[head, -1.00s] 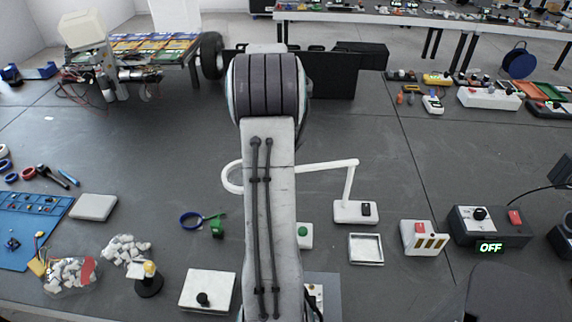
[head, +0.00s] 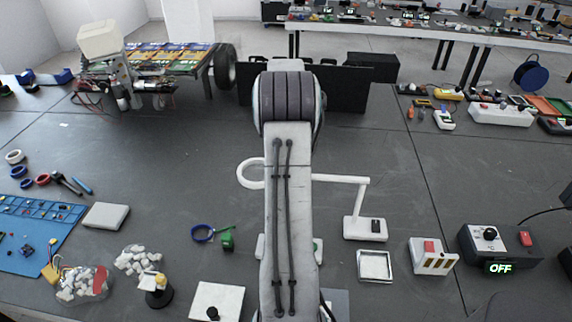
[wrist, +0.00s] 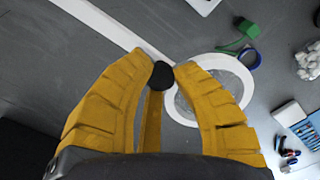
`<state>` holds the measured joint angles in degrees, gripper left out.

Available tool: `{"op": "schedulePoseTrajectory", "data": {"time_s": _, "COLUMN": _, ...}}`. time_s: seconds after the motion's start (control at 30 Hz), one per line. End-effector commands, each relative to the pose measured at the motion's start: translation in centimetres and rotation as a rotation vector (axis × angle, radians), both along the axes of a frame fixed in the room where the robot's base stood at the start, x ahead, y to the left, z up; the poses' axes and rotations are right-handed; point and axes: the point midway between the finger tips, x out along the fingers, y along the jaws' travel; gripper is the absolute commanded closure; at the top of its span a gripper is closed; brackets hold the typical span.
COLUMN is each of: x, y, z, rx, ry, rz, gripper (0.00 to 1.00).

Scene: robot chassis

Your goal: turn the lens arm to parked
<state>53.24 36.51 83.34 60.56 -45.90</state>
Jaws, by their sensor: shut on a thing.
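The lens arm is a thin white bar (head: 335,179) on a post rising from a white base (head: 365,228) in the head view. Its lens ring (head: 251,174) shows left of my own arm, which hides the middle of the bar. In the wrist view the white bar (wrist: 105,27) runs from the upper left toward the round lens (wrist: 215,88). My gripper (wrist: 160,70) has its yellow fingers closed on a small black knob (wrist: 160,76) beside the ring, where bar and ring meet. My gripper is hidden in the head view.
A blue magnifier-like ring (head: 203,233) and green piece (head: 227,239) lie left of my arm. An empty white tray (head: 375,266), a switch box (head: 433,256) and a dark box reading OFF (head: 500,246) stand right.

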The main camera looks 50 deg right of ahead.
Motion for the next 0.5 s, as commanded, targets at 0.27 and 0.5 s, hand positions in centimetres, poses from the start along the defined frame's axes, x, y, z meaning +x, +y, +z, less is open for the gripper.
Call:
{"op": "schedulePoseTrajectory", "data": {"time_s": 0.27, "x": 0.24, "y": -0.14, "z": 0.01, "rx": -0.008, "ry": -0.006, "rz": 0.003, "gripper": 0.56}}
{"op": "schedulePoseTrajectory", "data": {"time_s": 0.5, "x": 0.14, "y": -0.14, "z": 0.06, "rx": -0.007, "ry": -0.005, "rz": 0.001, "gripper": 0.50}}
